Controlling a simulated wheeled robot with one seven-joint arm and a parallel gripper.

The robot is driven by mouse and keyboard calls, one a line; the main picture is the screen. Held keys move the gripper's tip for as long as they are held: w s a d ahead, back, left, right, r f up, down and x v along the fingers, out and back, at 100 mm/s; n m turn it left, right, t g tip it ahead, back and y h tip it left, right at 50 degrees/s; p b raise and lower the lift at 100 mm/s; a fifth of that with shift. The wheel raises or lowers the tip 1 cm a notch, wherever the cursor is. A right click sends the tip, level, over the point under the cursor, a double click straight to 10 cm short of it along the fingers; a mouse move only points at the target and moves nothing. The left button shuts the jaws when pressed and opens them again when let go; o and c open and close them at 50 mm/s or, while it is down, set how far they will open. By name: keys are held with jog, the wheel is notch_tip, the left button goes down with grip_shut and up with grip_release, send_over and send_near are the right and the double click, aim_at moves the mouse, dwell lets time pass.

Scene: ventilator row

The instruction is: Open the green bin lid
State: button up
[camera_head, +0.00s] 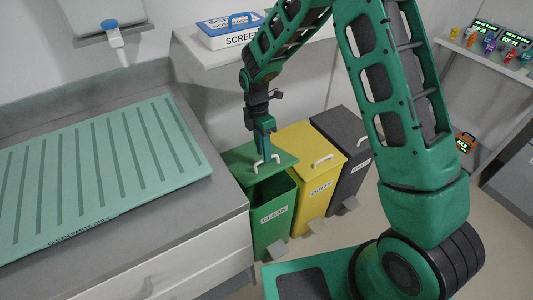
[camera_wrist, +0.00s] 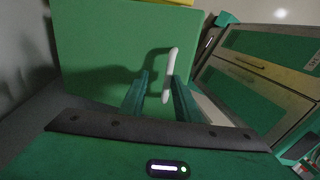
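The green bin (camera_head: 272,222), labelled CLEAN, stands beside the counter in the head view. Its green lid (camera_head: 236,158) is partly raised, and the bin's dark inside shows below the lid's edge. A white handle (camera_head: 264,166) is on the lid. My gripper (camera_head: 266,153) is at this handle, pointing down. In the wrist view, the lid (camera_wrist: 100,50) fills the upper left and the handle (camera_wrist: 170,72) lies between my fingers (camera_wrist: 162,80). The fingers are apart, with a gap beside the handle; any contact on the right finger is unclear.
A yellow bin (camera_head: 307,190) and a dark grey bin (camera_head: 347,190) stand to the right, lids down. Grey pedals are at the bins' feet. The counter (camera_head: 215,215) with a green mat is close on the left. A shelf (camera_head: 225,56) with a SCREEN box is above.

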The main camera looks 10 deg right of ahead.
jog(key=shift+o, duration=0.3)
jog(key=shift+w+a+f, duration=0.2)
jog(key=shift+w+f, duration=0.2)
jog(key=shift+w, duration=0.1)
jog(key=shift+s+d+r, duration=0.2)
jog(key=shift+r, duration=0.1)
jog(key=shift+s, duration=0.1)
